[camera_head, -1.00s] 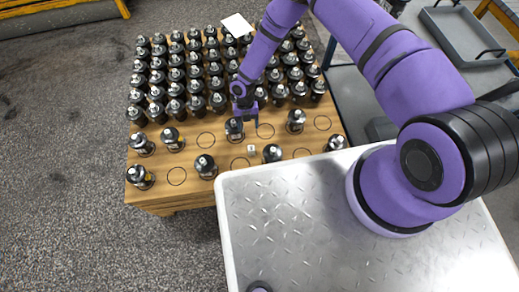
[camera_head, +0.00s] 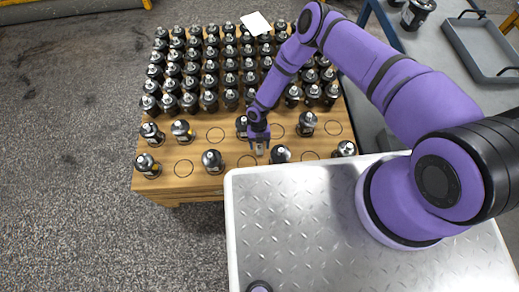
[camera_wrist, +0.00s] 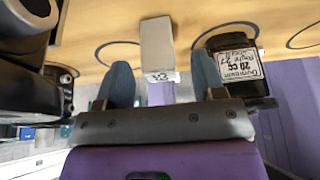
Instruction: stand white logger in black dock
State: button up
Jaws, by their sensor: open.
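The white logger, a small white block with a printed number on its end, stands on the wooden top in the wrist view (camera_wrist: 157,42). In the head view it is a small pale patch (camera_head: 260,151) under my gripper, partly hidden. My gripper (camera_head: 259,143) is open and low over the near part of the wooden top. In the wrist view its two fingers (camera_wrist: 164,85) point toward the logger, one to each side of it, with gaps showing. I cannot make out the black dock in either view.
Black motors stand in close rows on the wooden pallet (camera_head: 200,182), with several spaced out at the front beside empty marked circles. One labelled motor (camera_wrist: 236,66) is close to the right finger. A ridged metal plate (camera_head: 290,230) lies in front. A grey tray (camera_head: 467,50) is at top right.

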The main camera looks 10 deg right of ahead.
jog(key=shift+x, duration=1.15)
jog(key=c, duration=1.1)
jog(key=shift+w+r, duration=0.1)
